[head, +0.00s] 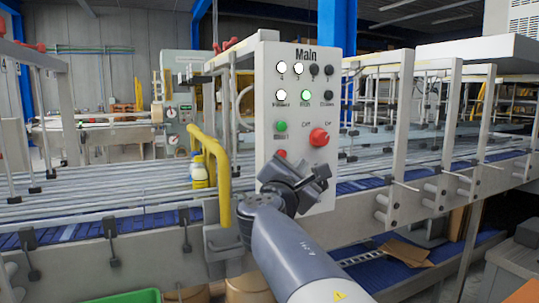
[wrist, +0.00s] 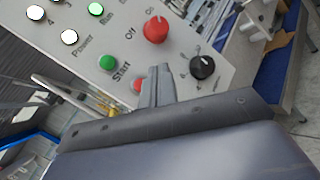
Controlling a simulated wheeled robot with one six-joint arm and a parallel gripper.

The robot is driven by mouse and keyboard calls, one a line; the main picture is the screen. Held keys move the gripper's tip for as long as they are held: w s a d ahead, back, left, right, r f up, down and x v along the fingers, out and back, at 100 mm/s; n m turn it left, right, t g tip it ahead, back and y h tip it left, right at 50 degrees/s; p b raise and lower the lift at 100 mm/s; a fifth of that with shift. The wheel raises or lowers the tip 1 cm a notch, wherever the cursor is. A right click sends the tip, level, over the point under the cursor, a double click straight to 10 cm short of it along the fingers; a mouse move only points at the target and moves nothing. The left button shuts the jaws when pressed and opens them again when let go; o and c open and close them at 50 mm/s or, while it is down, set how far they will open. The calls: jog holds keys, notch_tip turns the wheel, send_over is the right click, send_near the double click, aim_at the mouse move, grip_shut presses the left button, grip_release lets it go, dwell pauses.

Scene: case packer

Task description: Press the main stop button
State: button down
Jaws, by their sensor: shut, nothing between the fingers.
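The main control panel (head: 296,110) is a white upright box headed "Main". Its red stop button (head: 281,154) is the small one below the green Start button (head: 281,127). My gripper (head: 284,170) is in front of the panel's lower part, just below the red button in the head view. In the wrist view, the closed fingers (wrist: 157,76) point at the panel. The red button (wrist: 138,84) shows just left of them, partly hidden. I cannot tell whether the fingers touch the panel. The fingers hold nothing.
A red Off/On knob (head: 319,137) and a black knob (wrist: 202,67) are close right of the fingers. A yellow rail (head: 222,175) stands left of the panel. Conveyor lanes with metal posts (head: 452,115) run behind and to both sides.

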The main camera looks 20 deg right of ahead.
jog(key=w, duration=0.6)
jog(key=shift+w+p, duration=0.15)
jog(key=shift+p, duration=0.3)
jog(key=shift+w+a, duration=0.1)
dwell(1.5)
jog(key=shift+w, duration=0.35)
jog(key=shift+w, duration=0.5)
dwell(0.7)
jog(key=shift+s, duration=0.1)
jog(key=shift+s+b, duration=0.35)
jog(key=shift+s, duration=0.5)
jog(key=s+b, duration=0.1)
jog(key=s, duration=0.4)
